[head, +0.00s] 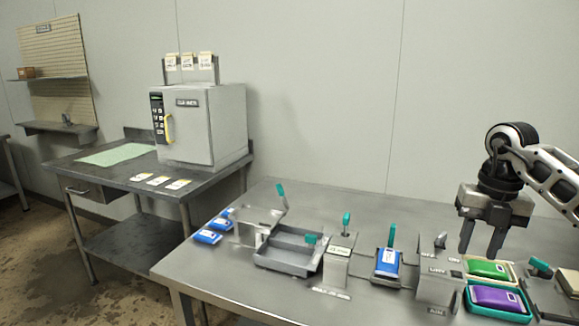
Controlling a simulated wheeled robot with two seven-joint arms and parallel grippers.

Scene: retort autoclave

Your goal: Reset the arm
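My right gripper (480,250) hangs from the arm that comes in at the right edge of the head view. Its fingers point down and stand apart with nothing between them. It is above the right part of the steel table (225,278), near the green pouch (488,269) and the purple pouch (497,296) in the picture. It looks clear of both, though its exact height is hard to tell. My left gripper is not in view.
A grey tray (283,263), metal stands with teal handles and a blue pouch (388,260) occupy the table. More blue pouches (207,236) lie at its left end. A boxy autoclave (215,125) stands on the side table (120,180). Space above the steel table's middle is open.

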